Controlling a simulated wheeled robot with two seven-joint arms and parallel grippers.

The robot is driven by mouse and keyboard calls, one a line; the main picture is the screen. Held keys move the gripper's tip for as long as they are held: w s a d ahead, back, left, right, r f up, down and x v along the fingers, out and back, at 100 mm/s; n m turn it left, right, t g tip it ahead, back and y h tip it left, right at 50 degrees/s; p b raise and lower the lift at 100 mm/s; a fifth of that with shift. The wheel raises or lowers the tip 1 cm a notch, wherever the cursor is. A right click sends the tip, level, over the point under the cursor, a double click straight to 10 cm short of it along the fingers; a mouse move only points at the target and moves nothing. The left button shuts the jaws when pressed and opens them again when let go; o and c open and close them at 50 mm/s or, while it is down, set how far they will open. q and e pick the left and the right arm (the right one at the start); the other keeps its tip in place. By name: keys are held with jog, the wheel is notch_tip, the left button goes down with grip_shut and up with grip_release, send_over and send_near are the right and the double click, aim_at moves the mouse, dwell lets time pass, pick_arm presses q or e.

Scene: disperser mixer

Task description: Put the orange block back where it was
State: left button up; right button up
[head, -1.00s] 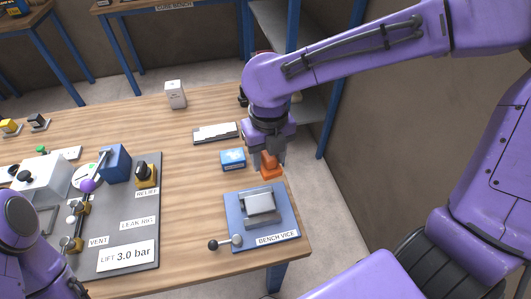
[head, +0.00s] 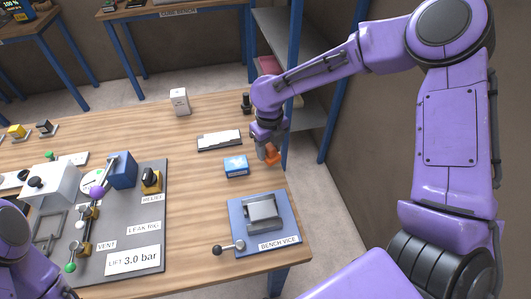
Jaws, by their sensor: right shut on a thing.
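The small orange block (head: 272,157) is held in my right gripper (head: 268,152), which is shut on it near the right edge of the table (head: 205,205). The block shows just right of a blue box (head: 236,166) and above the bench vice in the picture. I cannot tell whether the block touches the table or hangs over its edge. My left arm shows at the lower left corner; its gripper is not in view.
The bench vice (head: 263,212) sits on a blue plate near the front right corner. A label-covered strip (head: 219,140), a white box (head: 180,101) and a black object (head: 246,103) stand farther back. The grey leak rig board (head: 144,215) fills the left. Grey shelves (head: 273,60) stand behind.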

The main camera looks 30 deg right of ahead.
aim_at(268, 155)
jog(key=shift+w+d+f, duration=0.1)
jog(key=shift+w+f, duration=0.1)
jog(key=shift+f, duration=0.55)
jog(key=shift+w+d+f, duration=0.1)
jog(key=shift+w+f, duration=0.1)
jog(key=shift+f, duration=0.55)
jog(key=shift+w+d+f, duration=0.1)
jog(key=shift+w+f, duration=0.1)
jog(key=shift+f, duration=0.55)
jog(key=shift+f, duration=0.1)
jog(key=o, duration=1.2)
notch_tip(268, 155, up, 12)
jog(key=shift+r+b, duration=0.15)
jog(key=shift+b, duration=0.15)
jog(key=shift+a, duration=0.1)
